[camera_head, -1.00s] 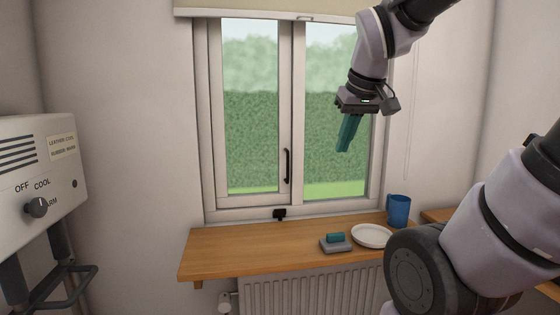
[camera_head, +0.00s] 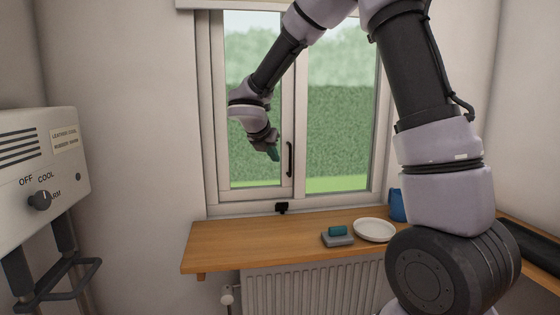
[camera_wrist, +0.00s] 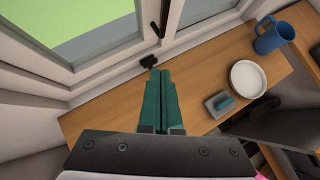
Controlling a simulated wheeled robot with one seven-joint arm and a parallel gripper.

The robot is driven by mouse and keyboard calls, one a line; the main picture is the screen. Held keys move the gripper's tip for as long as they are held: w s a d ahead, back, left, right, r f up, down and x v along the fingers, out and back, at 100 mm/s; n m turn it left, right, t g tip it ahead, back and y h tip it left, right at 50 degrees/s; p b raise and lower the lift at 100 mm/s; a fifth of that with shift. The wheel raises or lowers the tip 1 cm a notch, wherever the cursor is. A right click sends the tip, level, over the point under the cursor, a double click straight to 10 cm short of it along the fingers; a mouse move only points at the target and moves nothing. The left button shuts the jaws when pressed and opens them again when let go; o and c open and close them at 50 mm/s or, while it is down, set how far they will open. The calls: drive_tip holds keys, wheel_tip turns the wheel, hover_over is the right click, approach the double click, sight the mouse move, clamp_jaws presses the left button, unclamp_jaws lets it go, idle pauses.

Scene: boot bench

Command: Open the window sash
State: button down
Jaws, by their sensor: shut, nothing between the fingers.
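The window sash (camera_head: 289,100) is the left pane's frame, and it looks closed in the head view. Its black upright handle (camera_head: 289,159) is on the right stile, and it also shows in the wrist view (camera_wrist: 164,18). A small black catch (camera_head: 282,208) sits at the bottom of the window frame, and it also shows in the wrist view (camera_wrist: 149,61). My gripper (camera_head: 275,155) has teal fingers, shut and empty, just left of the handle in the head view. In the wrist view the fingertips (camera_wrist: 160,72) point toward the catch and the sill. I cannot tell any contact with the handle.
The wooden shelf (camera_head: 225,243) below the window holds a grey block with a teal top (camera_head: 338,237), a white plate (camera_head: 374,230) and a blue mug (camera_head: 397,205). A radiator (camera_head: 310,290) is underneath. A control box (camera_head: 40,160) stands at left. The shelf's left part is clear.

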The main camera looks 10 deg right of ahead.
drive_tip(key=w+d+r+x, duration=0.1)
drive_tip(key=r+x, duration=0.1)
drive_tip(key=x, duration=0.9)
drive_tip(key=shift+w+d+f, duration=0.2)
drive_tip(key=shift+w+f, duration=0.05)
drive_tip(key=shift+w, duration=0.25)
drive_tip(key=w+d+n+t+y, duration=0.1)
drive_tip(key=w+d+n+y, duration=0.1)
drive_tip(key=w, duration=0.7)
drive_tip(key=shift+w+d+n+y, duration=0.3)
drive_tip(key=shift+n+y, duration=0.2)
drive_tip(key=shift+n, duration=0.5)
drive_tip(key=shift+s, duration=0.1)
